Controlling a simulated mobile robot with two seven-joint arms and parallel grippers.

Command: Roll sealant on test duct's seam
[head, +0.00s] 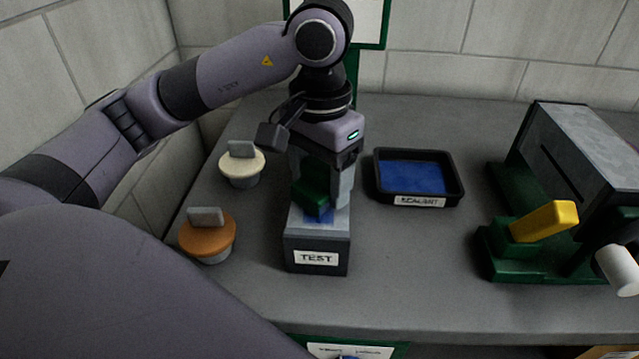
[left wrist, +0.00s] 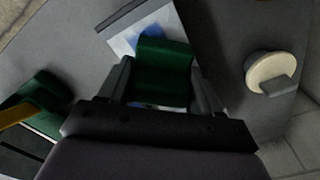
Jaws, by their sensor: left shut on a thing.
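The test duct (head: 318,256), a grey box with a TEST label on its front end, lies on the bench in the middle of the head view. My left gripper (head: 320,187) is over the duct, shut on a green block-shaped tool (head: 312,197). The tool is at the duct's top; whether it touches is hidden. In the left wrist view the green tool (left wrist: 163,70) sits between the fingers, with the duct (left wrist: 130,35) below. My right gripper is not in view.
A black tray (head: 420,199) labelled SEALANT holds blue sealant right of the duct. A cream-topped pot (head: 241,165) and an orange-topped pot (head: 207,238) stand left. A grey machine (head: 575,150) with green base and yellow handle (head: 545,221) stands right. Bench front is clear.

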